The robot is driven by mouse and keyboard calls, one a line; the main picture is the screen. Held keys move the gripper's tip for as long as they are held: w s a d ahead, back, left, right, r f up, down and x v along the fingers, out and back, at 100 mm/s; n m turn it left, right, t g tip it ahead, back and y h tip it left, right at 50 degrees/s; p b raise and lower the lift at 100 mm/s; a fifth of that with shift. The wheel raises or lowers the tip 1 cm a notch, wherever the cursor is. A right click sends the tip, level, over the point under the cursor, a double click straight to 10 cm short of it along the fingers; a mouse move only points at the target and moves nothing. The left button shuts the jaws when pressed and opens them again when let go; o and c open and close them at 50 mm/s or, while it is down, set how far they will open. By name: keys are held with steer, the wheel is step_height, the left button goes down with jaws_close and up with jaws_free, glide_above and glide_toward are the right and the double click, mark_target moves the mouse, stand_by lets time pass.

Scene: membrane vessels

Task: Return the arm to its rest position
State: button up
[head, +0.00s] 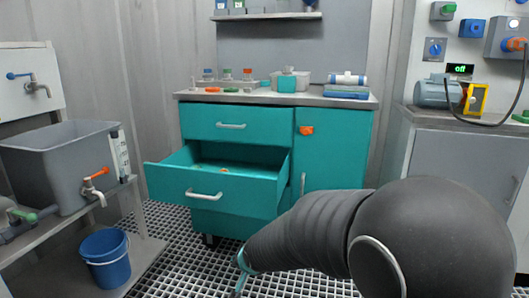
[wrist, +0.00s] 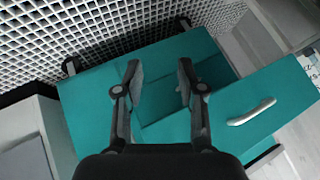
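My arm, dark grey and ribbed, reaches across the lower right of the head view toward the teal cabinet (head: 235,122). My gripper (wrist: 160,82) shows in the wrist view with its two fingers apart and nothing between them. Teal cabinet surfaces (wrist: 85,105) lie behind the fingers, with a pale handle (wrist: 251,111) to their right. In the head view only a small teal part at the arm's far end shows, low in front of the cabinet; the fingertips there are hidden or too small to tell.
The cabinet's middle drawer (head: 215,187) stands pulled out. A grey tank (head: 60,165) on a bench and a blue bucket (head: 106,258) stand at left. A grey counter (head: 465,160) with a motor (head: 432,93) is at right. Grated floor (head: 185,235) is open between them.

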steer(key=s+d+r+n+h+p, duration=0.1)
steer(key=s+d+r+p, duration=0.1)
steer(key=s+d+r, duration=0.4)
steer(key=s+d+r+n+g+h+p, duration=0.1)
steer(key=s+d+r+p, duration=0.2)
steer(key=s+d+r, duration=0.4)
steer(key=s+d+r+n+g+h+p, duration=0.1)
steer(key=s+d+r+p, duration=0.2)
steer(key=s+d+r, duration=0.4)
steer(key=s+d, duration=0.2)
steer(key=s, duration=0.6)
steer(key=shift+s+r, duration=0.15)
steer(key=shift+r, duration=0.05)
steer(key=shift+a, duration=0.1)
